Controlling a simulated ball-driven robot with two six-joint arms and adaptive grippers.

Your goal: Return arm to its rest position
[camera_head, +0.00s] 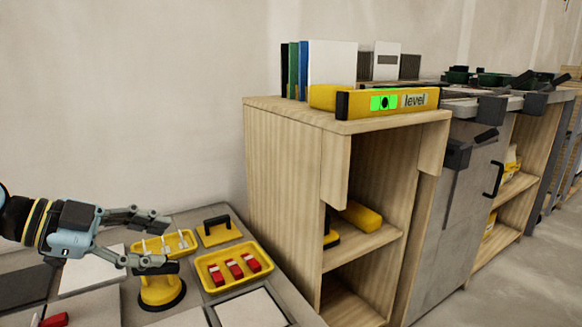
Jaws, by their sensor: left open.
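My left gripper (165,242) comes in from the left over the tiled surface. Its two fingers are spread apart with nothing held between them. A yellow round-based tool (160,290) stands just below the lower finger; I cannot tell whether they touch. A yellow tray (176,240) with white pieces lies behind the fingers and is partly hidden by them. My right gripper is not in view.
A yellow tray with red pieces (232,268) and a black-handled yellow tool (217,230) lie right of the gripper. A wooden cabinet (280,170) rises beyond, with a yellow level (387,102) on top. Open air lies above the gripper.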

